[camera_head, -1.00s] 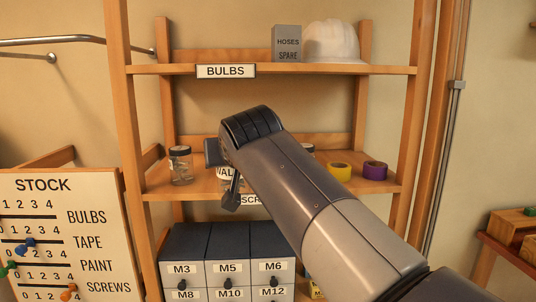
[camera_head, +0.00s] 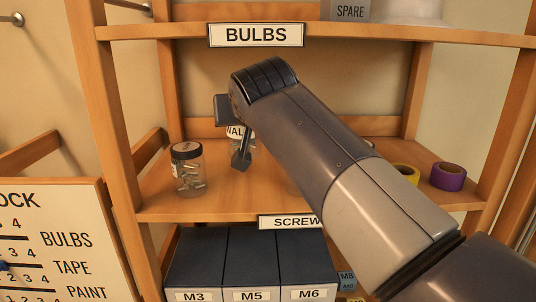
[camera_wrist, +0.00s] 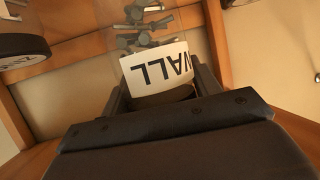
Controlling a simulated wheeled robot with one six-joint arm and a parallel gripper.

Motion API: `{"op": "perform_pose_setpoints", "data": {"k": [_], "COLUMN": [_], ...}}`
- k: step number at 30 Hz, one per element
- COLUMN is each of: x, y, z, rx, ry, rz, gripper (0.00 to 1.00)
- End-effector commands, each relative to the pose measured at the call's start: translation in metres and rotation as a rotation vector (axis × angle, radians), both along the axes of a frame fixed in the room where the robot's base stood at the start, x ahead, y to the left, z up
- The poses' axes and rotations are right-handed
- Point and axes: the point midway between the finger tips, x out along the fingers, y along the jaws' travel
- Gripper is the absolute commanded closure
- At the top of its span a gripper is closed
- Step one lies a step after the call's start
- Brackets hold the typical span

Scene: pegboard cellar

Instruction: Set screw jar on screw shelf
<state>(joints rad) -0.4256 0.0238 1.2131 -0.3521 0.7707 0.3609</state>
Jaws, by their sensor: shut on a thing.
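My gripper (camera_head: 243,152) is shut on a clear jar with a white label reading "WALL" (camera_head: 236,132). In the wrist view this jar (camera_wrist: 157,72) sits between the fingers, its label upside down and grey screws visible past it. In the head view my arm and a finger hide much of the jar. The jar is over the screw shelf (camera_head: 210,205), the middle board with the sign "SCREW…" (camera_head: 290,222), partly covered by my arm. I cannot tell whether its base touches the board.
Another clear jar with a black lid (camera_head: 187,172) stands on the shelf just left of my gripper. Yellow tape (camera_head: 408,174) and purple tape (camera_head: 448,176) lie at the right. The "BULBS" board (camera_head: 160,32) is above. Dark drawers (camera_head: 250,260) stand below. The left post (camera_head: 105,130) is near.

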Motion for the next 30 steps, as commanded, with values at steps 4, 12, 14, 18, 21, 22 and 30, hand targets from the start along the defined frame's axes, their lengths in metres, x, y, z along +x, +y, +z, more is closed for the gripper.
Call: {"op": "perform_pose_setpoints", "data": {"k": [4,12,14,18,21,22,30], "x": [-0.001,0.000,-0.001,0.000,0.000,0.000,0.000], "y": [0.000,0.000,0.000,0.000,0.000,0.000,0.000], "z": [-0.022,-0.048,-0.057,-0.073,-0.076,-0.076,-0.079], "rx": [-0.001,-0.001,-0.001,0.001,0.001,0.001,0.002], "ry": [-0.001,0.000,0.001,-0.001,-0.003,-0.004,-0.003], "rz": [0.000,0.000,0.001,0.001,0.001,0.001,0.001], "gripper": [0.75,0.75,0.75,0.75,0.75,0.75,0.75]}}
